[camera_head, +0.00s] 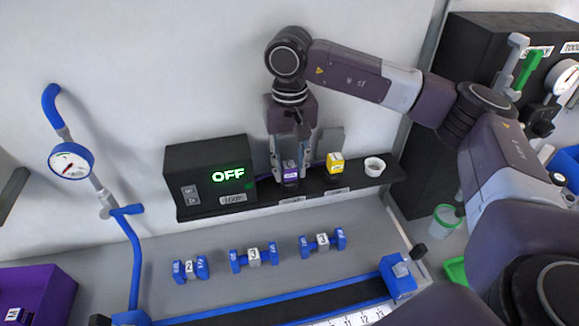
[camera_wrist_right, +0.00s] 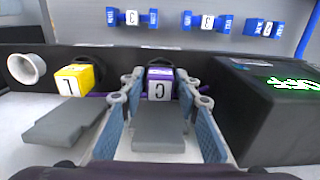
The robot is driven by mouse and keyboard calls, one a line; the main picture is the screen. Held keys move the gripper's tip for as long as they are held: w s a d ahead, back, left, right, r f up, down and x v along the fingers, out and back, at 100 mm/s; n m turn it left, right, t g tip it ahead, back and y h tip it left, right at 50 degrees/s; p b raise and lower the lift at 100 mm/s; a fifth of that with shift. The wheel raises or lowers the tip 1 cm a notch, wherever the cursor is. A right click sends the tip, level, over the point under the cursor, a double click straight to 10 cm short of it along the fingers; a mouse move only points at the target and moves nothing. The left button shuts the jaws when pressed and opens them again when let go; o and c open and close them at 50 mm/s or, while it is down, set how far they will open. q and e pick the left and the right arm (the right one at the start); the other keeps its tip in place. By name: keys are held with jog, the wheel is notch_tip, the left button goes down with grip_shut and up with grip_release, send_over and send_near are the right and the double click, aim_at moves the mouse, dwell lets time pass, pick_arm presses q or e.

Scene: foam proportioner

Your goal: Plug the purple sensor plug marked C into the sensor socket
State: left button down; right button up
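The purple plug marked C (camera_head: 290,174) stands on the black shelf beside the OFF box. In the right wrist view the plug (camera_wrist_right: 159,84) sits between my fingers, with its grey tab (camera_wrist_right: 159,128) toward the camera. My right gripper (camera_head: 291,160) reaches down over it from above. Its fingers (camera_wrist_right: 160,78) are apart, one on each side of the plug, with a narrow gap visible on both sides. I cannot identify the sensor socket with certainty. My left gripper is not in view.
A yellow plug (camera_head: 335,164) and an open white cup-shaped ring (camera_head: 375,166) are right of the purple plug. The black box reading OFF (camera_head: 210,176) is close on the left. Several blue-ended fittings (camera_head: 254,257) lie on the grey surface in front. A gauge (camera_head: 71,163) is at left.

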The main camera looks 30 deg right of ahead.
aim_at(290, 166)
notch_tip(290, 166, up, 10)
jog(key=p, duration=0.5)
jog(key=shift+r, duration=0.25)
jog(key=shift+s+f, duration=0.1)
dwell(0.7)
